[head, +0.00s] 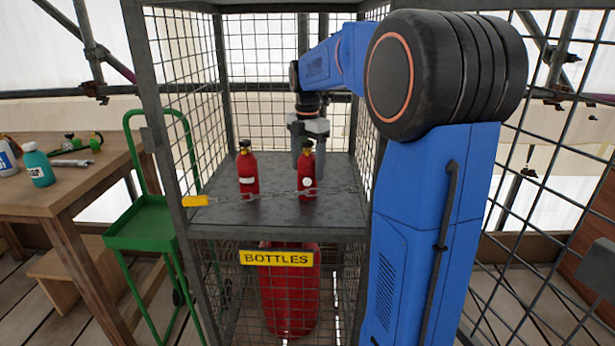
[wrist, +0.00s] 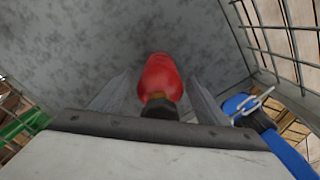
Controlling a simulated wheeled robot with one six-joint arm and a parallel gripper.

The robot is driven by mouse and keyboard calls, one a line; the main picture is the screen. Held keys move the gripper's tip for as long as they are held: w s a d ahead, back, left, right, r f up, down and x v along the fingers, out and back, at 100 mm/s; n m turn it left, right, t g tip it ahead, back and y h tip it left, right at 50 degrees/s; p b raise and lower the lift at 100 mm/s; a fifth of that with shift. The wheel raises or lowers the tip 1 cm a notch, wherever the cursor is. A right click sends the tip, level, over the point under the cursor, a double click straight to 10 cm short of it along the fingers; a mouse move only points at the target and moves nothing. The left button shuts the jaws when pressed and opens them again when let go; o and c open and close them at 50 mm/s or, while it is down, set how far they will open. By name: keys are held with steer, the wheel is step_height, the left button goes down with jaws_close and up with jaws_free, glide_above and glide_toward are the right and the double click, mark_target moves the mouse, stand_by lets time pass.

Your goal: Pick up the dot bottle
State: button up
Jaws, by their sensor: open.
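The dot bottle (head: 307,184) is a small red bottle with a round white mark and a dark cap. It stands upright on the right part of the grey cage shelf. My gripper (head: 308,150) reaches down at this bottle's top, with its fingers open. In the wrist view the red bottle (wrist: 161,78) lies between the two spread fingers of my gripper (wrist: 160,85), cap toward the palm. I see no clear grip on it. A second red bottle (head: 248,175) with a white band-like label stands upright to the left on the same shelf.
A chain (head: 270,196) with a yellow end tag (head: 195,201) hangs across the cage front. Wire mesh walls (head: 188,70) enclose the sides. A large red cylinder (head: 288,295) stands below the shelf (head: 225,212). A green cart (head: 140,225) and wooden table (head: 70,195) are left.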

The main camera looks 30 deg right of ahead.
steer(key=shift+f, duration=0.65)
steer(key=c, duration=1.5)
steer(key=shift+r, duration=0.15)
